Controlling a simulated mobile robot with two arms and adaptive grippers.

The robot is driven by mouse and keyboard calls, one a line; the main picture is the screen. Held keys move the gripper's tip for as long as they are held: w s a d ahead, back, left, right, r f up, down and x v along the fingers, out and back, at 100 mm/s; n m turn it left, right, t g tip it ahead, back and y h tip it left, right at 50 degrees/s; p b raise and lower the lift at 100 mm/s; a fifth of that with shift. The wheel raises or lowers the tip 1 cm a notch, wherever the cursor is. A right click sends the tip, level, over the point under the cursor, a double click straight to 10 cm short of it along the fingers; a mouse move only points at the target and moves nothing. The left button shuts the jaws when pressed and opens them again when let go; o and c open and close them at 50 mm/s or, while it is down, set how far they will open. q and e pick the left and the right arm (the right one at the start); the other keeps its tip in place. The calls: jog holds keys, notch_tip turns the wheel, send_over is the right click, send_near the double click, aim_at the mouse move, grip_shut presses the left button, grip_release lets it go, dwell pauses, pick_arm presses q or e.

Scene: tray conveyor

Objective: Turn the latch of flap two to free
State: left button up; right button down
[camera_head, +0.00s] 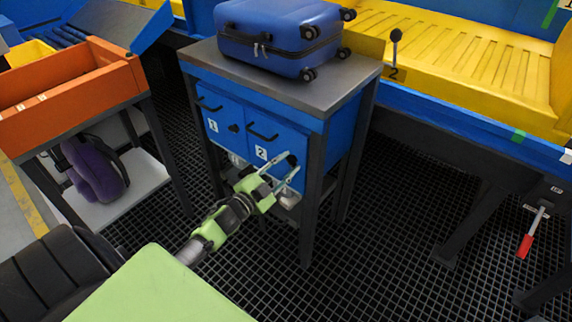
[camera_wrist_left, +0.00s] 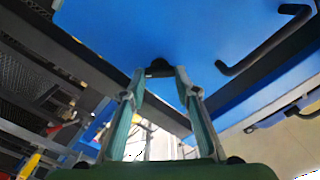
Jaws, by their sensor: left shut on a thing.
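Flap two (camera_head: 273,140) is a blue panel marked 2 on the front of a blue cabinet, with a black bar handle (camera_head: 263,132). Its latch (camera_head: 292,159) is a small dark knob near the panel's right edge. My left gripper (camera_head: 284,169) reaches up to it from the lower left, its fingertips at the knob. In the left wrist view the dark latch (camera_wrist_left: 158,68) sits between the two fingertips (camera_wrist_left: 158,78), and the gripper is shut on it. The fingers partly hide the latch, so its turn angle cannot be told. My right gripper is not in view.
Flap one (camera_head: 213,115) with its own dark latch (camera_head: 233,128) is left of flap two. A blue suitcase (camera_head: 275,35) lies on the cabinet's top (camera_head: 335,88). An orange bin (camera_head: 70,80) stands left; a yellow conveyor (camera_head: 440,50) runs at the back right. Dark legs flank the cabinet.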

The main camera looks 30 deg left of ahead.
pick_arm(q)
jog(key=m, duration=0.3)
jog(key=shift+d+f+m, duration=0.1)
jog(key=shift+f+m, duration=0.05)
jog(key=shift+m, duration=0.15)
jog(key=m+b, duration=0.1)
jog(key=m, duration=0.3)
jog(key=shift+f, duration=0.1)
jog(key=shift+m+b, duration=0.4)
jog(key=shift+m, duration=0.4)
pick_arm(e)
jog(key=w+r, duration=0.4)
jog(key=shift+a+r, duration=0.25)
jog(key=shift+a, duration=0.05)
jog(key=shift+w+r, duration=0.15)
pick_arm(q)
jog(key=o, duration=1.1)
